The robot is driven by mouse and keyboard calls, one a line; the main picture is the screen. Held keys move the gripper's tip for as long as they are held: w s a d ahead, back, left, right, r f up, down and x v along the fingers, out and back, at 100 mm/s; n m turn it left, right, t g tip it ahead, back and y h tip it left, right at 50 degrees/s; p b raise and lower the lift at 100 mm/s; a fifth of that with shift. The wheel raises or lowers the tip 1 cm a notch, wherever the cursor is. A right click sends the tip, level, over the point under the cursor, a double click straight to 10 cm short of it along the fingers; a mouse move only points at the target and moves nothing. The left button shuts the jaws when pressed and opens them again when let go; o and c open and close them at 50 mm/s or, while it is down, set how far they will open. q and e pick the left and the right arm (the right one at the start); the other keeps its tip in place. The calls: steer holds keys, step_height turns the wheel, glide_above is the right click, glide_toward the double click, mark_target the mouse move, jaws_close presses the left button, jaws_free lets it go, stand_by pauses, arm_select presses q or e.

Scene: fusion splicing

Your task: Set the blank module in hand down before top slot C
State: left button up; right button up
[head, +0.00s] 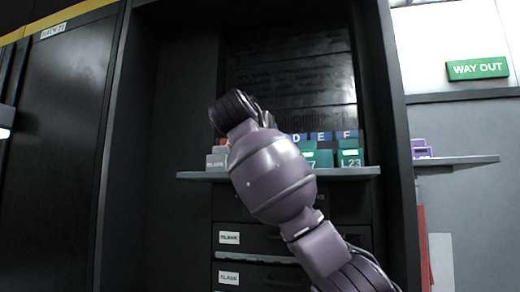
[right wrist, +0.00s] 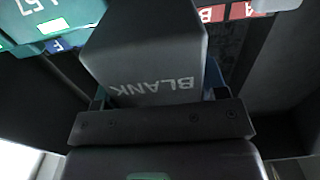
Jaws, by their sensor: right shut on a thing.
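The blank module (right wrist: 150,50) is a dark grey block with BLANK printed upside down in the right wrist view. My right gripper (right wrist: 157,98) is shut on it, with a finger at each side. In the head view my right arm reaches up to the shelf and covers the gripper's fingers and the held module. The label of top slot C is in neither view; the arm covers that part of the shelf in the head view. Whether the module touches the shelf cannot be told. My left gripper is not in view.
The shelf (head: 190,175) carries teal modules (head: 351,158) under blue D, E and F labels (head: 321,136). A grey module (head: 215,160) stands at its left end. Red labels (right wrist: 211,13) and a teal module (right wrist: 45,15) flank the held module. Drawers (head: 229,238) lie below.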

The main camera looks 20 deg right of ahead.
steer(key=f, duration=0.3)
steer(key=shift+w+d, duration=0.2)
steer(key=shift+w, duration=0.05)
steer(key=shift+w+d+f, duration=0.1)
steer(key=shift+w+f, duration=0.05)
steer(key=shift+f, duration=0.05)
steer(key=shift+f, duration=0.15)
steer(key=o, duration=1)
steer(key=shift+c, duration=0.2)
